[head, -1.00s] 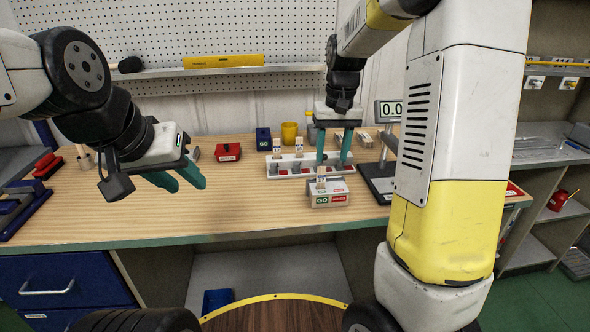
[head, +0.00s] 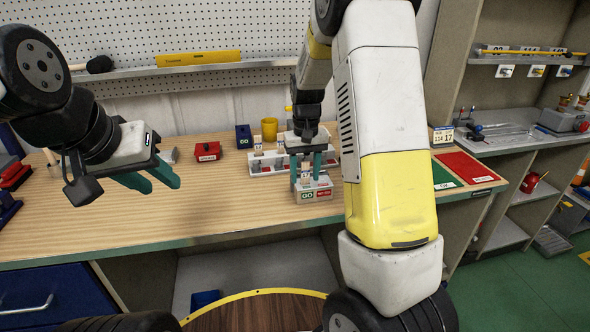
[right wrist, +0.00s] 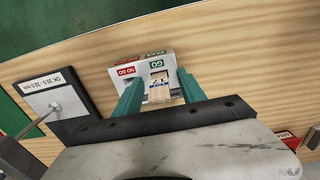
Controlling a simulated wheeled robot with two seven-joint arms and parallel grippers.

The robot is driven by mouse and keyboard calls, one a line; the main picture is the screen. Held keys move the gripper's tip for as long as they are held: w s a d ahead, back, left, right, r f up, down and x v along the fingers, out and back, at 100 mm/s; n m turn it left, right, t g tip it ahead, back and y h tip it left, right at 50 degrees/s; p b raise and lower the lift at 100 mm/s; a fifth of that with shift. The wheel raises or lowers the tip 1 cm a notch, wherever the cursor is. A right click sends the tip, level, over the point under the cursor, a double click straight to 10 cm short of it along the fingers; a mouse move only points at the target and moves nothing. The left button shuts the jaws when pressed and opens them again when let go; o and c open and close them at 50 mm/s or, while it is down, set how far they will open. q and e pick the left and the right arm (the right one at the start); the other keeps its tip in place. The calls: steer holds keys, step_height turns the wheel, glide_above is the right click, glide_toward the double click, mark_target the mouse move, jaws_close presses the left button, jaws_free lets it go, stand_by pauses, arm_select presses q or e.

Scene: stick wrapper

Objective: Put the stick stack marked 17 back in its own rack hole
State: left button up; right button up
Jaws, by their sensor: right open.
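The stick stack (right wrist: 160,92) shows in the right wrist view as pale sticks with a white and blue label that seems to read 17. It stands at the GO side of the grey gauge block (right wrist: 140,67), between the fingers of my right gripper (right wrist: 160,79). That gripper is open, with one finger on each side of the stack. In the head view my right gripper (head: 305,180) is down at the gauge block (head: 313,194), and the stack is mostly hidden. The white rack (head: 262,168) stands just behind. My left gripper (head: 160,187) is open and empty above the table's left part.
A red box (head: 207,151), a dark blue box (head: 243,136) and a yellow cup (head: 269,128) stand at the back. A gauge with a labelled plate (right wrist: 55,92) is beside the block. Green and red pads (head: 466,168) lie at the right. The table's front left is clear.

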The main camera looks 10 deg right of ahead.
jaws_close()
